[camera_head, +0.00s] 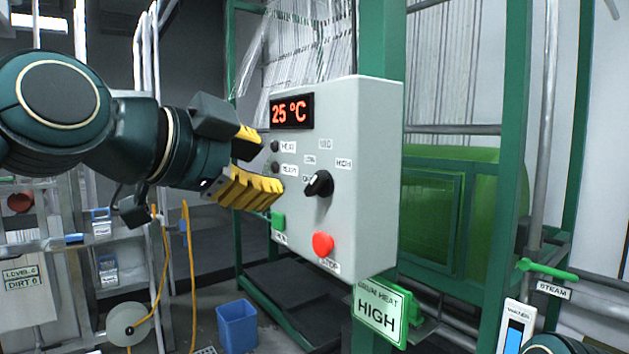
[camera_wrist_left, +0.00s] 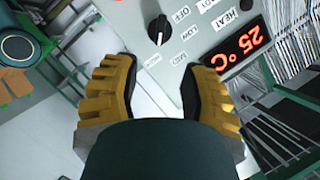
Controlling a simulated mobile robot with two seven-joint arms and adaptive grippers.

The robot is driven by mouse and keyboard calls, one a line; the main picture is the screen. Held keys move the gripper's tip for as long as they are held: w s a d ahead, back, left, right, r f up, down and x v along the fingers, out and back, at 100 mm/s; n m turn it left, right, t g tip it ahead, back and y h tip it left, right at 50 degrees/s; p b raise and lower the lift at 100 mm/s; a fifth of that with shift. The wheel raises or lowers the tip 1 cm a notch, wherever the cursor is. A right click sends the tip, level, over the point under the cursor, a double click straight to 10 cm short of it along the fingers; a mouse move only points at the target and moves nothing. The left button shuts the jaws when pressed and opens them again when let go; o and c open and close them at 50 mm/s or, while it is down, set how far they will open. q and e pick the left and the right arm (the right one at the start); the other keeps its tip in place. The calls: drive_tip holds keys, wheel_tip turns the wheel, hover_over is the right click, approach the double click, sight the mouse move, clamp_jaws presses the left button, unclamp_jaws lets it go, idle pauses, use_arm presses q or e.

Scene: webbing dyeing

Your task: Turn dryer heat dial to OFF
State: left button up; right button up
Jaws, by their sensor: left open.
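The black heat dial (camera_head: 320,184) is on the front of a grey control box (camera_head: 372,130). Labels OFF, LOW, MED and HIGH curve around it. It also shows in the left wrist view (camera_wrist_left: 158,30), where its white mark points away from OFF, roughly toward HIGH. My left gripper (camera_head: 266,165) is open and empty, left of the dial in the head view, with its yellow fingers toward the panel. In the left wrist view the dial lies beyond the gap between the fingertips (camera_wrist_left: 162,66), not between them. The OFF label is partly hidden by the dial in the head view.
A red display (camera_head: 292,111) reads 25 °C. A green button (camera_head: 278,221) and red stop button (camera_head: 323,244) sit below the dial. A green sign (camera_head: 381,312) reads drum heat HIGH. Green frame posts (camera_head: 378,40) stand behind the box. A blue bin (camera_head: 237,326) is on the floor.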

sight(312, 183)
use_arm(q)
drive_tip(key=p+x, duration=0.2)
drive_tip(key=x, duration=0.9)
drive_tip(key=shift+w+d+f, duration=0.1)
drive_tip(key=shift+w, duration=0.2)
drive_tip(key=c, duration=0.6)
drive_tip(key=shift+s, duration=0.15)
clamp_jaws()
